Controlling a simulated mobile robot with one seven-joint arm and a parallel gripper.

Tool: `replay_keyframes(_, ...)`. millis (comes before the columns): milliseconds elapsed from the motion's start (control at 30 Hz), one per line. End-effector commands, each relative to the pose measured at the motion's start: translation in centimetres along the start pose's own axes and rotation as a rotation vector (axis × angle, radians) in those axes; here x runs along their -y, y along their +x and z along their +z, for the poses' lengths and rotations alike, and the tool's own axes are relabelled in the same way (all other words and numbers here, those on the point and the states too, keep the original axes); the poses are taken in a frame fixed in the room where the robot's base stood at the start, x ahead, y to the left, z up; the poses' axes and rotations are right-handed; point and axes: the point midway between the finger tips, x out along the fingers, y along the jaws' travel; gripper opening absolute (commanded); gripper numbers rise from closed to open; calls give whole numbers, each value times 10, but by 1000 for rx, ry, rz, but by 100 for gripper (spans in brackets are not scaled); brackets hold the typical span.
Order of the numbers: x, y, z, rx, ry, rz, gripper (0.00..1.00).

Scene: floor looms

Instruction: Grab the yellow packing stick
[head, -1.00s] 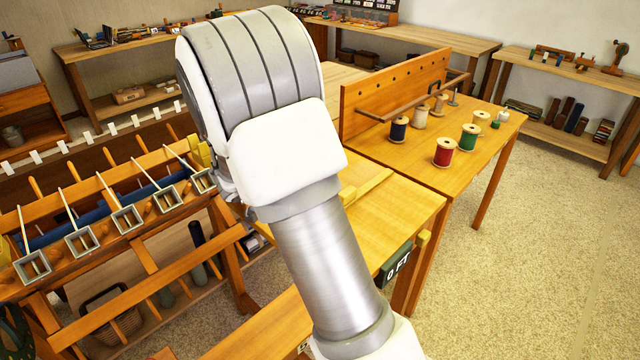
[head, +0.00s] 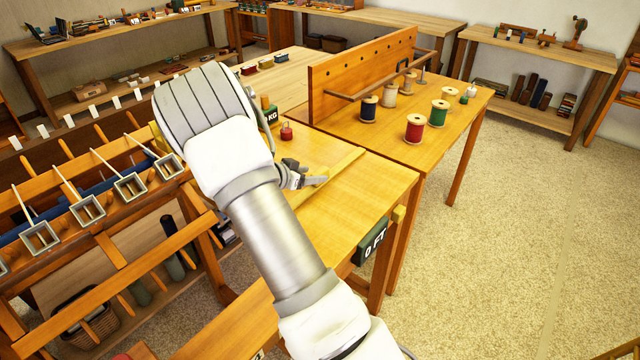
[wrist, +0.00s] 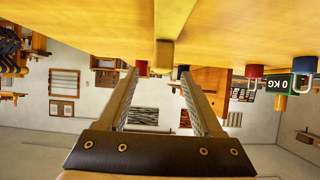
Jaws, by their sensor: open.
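The yellow packing stick (head: 343,165) lies flat on the wooden table, slanting up to the right in the head view. My gripper (head: 303,178) is low over the tabletop beside the near part of the stick, which it partly hides. In the wrist view, which is upside down, the stick (wrist: 168,30) runs from the top edge to an end near the middle. My open gripper (wrist: 160,73) shows there with its two fingers apart, and the stick's end lies in line with the gap between them. Contact cannot be told.
The wooden table (head: 375,195) carries a small red weight (head: 287,132) and a green 0 KG block (head: 269,113) behind my gripper. A green 0 FT box (head: 371,241) hangs at its front edge. Thread spools, including a red one (head: 414,128), stand on the adjoining table. A loom frame stands left.

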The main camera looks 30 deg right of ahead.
Motion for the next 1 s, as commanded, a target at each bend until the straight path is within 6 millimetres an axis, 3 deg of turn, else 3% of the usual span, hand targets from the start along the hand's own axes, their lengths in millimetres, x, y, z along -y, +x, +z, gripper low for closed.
replay_keyframes(167,1,9,1,-1,0,0,68)
replay_keyframes(500,3,53,5,-1,0,0,68)
replay_keyframes(733,3,54,4,0,0,-2,68)
replay_keyframes(1000,3,54,4,0,1,-2,19)
